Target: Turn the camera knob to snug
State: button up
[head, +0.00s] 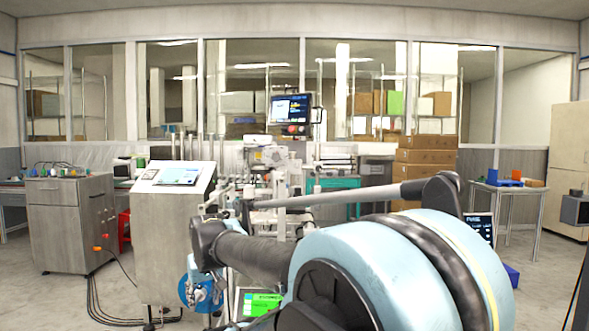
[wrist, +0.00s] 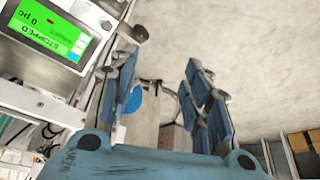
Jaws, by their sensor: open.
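My gripper (wrist: 160,64) is open in the wrist view, with its blue and grey fingers apart and nothing between them. A small dark round knob-like part (wrist: 140,33) shows just beyond the left fingertip, near the edge of a pale machine. I cannot tell whether it is the camera knob, or whether the finger touches it. In the head view my arm fills the lower right foreground, and I cannot make out the gripper's fingers or the knob there.
A green display reading "STOPPED" (wrist: 52,30) sits close left of my gripper; a green screen (head: 262,303) also shows low in the head view. A grey console (head: 172,235) and a cabinet (head: 70,220) stand left. Stacked cartons (head: 425,160) stand behind. Floor shows at right.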

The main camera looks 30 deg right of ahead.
jog(key=w+d+r+t, duration=0.3)
jog(key=w+d+r, duration=0.1)
jog(key=w+r, duration=0.8)
notch_tip(320, 180, up, 27)
jog(key=m+t+h, duration=0.3)
jog(key=m+h, duration=0.3)
jog(key=h, duration=0.2)
send_over(297, 166)
jog(key=s+a, duration=1)
jog(key=s, duration=0.4)
jog(key=x, duration=1.7)
jog(key=shift+a+f, duration=0.1)
jog(key=shift+f, duration=0.1)
jog(key=shift+c, duration=0.6)
grip_shut()
